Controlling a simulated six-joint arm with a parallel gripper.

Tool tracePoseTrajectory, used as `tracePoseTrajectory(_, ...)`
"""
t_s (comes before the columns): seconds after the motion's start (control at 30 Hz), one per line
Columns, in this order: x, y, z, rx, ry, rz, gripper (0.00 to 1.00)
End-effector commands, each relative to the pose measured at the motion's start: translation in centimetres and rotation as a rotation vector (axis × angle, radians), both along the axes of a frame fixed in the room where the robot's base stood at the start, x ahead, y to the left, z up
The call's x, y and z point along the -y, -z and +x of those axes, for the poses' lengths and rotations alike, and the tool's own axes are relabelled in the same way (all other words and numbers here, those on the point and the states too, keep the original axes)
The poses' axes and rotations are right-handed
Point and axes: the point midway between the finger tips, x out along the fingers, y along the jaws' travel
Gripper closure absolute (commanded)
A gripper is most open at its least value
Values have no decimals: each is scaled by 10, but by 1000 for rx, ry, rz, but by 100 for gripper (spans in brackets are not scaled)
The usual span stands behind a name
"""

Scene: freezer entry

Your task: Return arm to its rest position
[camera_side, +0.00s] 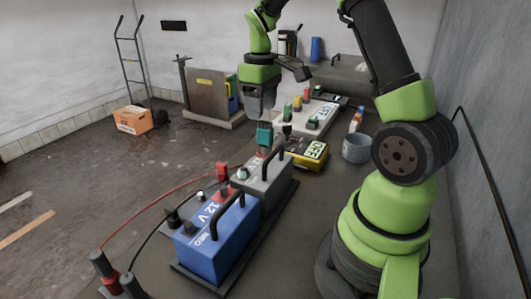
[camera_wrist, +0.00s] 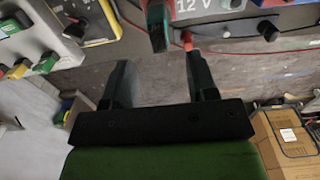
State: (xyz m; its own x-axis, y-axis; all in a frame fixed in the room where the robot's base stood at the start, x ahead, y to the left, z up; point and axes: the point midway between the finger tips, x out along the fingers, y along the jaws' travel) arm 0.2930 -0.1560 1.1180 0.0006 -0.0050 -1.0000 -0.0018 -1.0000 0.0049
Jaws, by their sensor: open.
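My gripper (camera_side: 262,114) hangs over the workbench with its fingers pointing down. In the wrist view its two dark fingers (camera_wrist: 160,75) are spread apart with nothing between them. A green clamp (camera_side: 264,134) stands just below the fingertips at the grey end of the battery setup; it also shows beyond the fingers in the wrist view (camera_wrist: 157,26). Whether the fingers touch it is unclear. A red clamp (camera_side: 222,172) sits nearer the blue 12 V battery (camera_side: 218,246). My arm is bent over the bench from its base at the right.
A yellow meter (camera_side: 307,154), a grey cup (camera_side: 356,148) and a pale panel with coloured knobs (camera_side: 306,119) lie close by. Red and black cables run left from the battery. An orange box (camera_side: 133,120) and hand truck (camera_side: 133,60) stand on the floor. A wall bounds the right.

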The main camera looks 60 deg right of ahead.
Motion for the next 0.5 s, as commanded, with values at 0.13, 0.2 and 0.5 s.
tracePoseTrajectory(0.13,0,-21,0,2,0,-1,47)
tracePoseTrajectory(0.2,-1,-27,0,4,1,-2,47)
tracePoseTrajectory(0.5,-67,-86,-23,183,82,-1,47)
